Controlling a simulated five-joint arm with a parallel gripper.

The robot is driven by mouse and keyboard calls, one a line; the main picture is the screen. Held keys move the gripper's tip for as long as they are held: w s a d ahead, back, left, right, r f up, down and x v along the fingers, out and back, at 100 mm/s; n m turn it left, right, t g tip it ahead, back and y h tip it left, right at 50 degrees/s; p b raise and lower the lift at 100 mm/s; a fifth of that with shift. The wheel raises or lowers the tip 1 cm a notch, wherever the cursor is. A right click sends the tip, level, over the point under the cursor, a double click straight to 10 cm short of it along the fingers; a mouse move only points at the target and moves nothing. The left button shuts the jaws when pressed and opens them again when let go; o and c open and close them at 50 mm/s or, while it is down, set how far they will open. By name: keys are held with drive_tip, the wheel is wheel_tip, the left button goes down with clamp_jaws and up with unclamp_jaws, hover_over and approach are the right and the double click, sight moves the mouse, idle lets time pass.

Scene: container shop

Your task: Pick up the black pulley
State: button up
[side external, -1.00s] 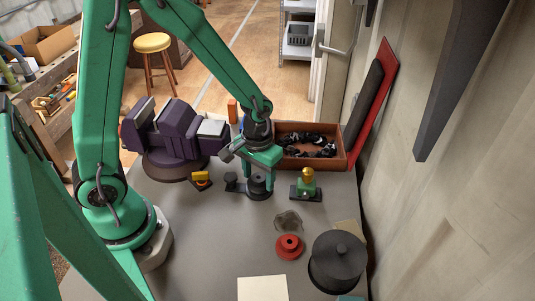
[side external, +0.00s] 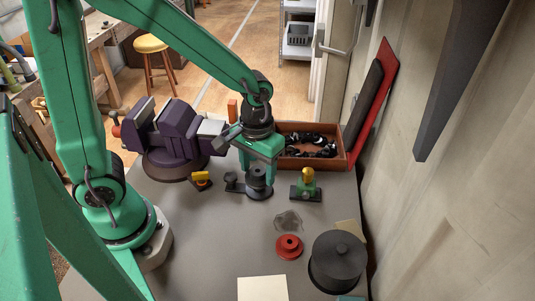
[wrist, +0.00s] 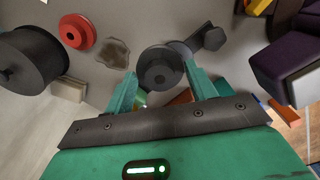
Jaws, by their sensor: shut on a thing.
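The black pulley (side external: 259,186) stands upright on the grey bench, below my gripper (side external: 260,172) in the side view. In the wrist view the same pulley (wrist: 160,68) shows as a dark round flange with a hub, between the two green fingers. My gripper (wrist: 161,84) is shut on it, with a finger on either side. A red pulley (side external: 289,247) lies apart, nearer the front. Whether the black pulley's base is clear of the bench is hard to tell.
A dark bracket-like part (side external: 233,182) sits close to the black pulley's left. A green-and-brass piece (side external: 305,187) stands to its right. Behind are a purple vise (side external: 178,130) and a wooden bin (side external: 340,164). A large black drum (side external: 337,262) stands front right.

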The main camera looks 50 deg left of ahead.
drive_tip(key=s+d+r, duration=0.4)
drive_tip(key=d, duration=0.2)
drive_tip(key=shift+s+r, duration=0.3)
drive_tip(key=shift+s, duration=0.1)
drive_tip(key=shift+w, duration=0.1)
idle(0.3)
drive_tip(key=w+r, duration=0.1)
drive_tip(key=w, duration=1)
drive_tip(key=n, duration=0.1)
hover_over(307, 145)
wheel_tip(307, 145, down, 8)
drive_tip(key=shift+r, duration=0.2)
drive_tip(key=shift+f, duration=0.1)
drive_tip(key=shift+d+f, duration=0.1)
drive_tip(key=shift+f, duration=1.8)
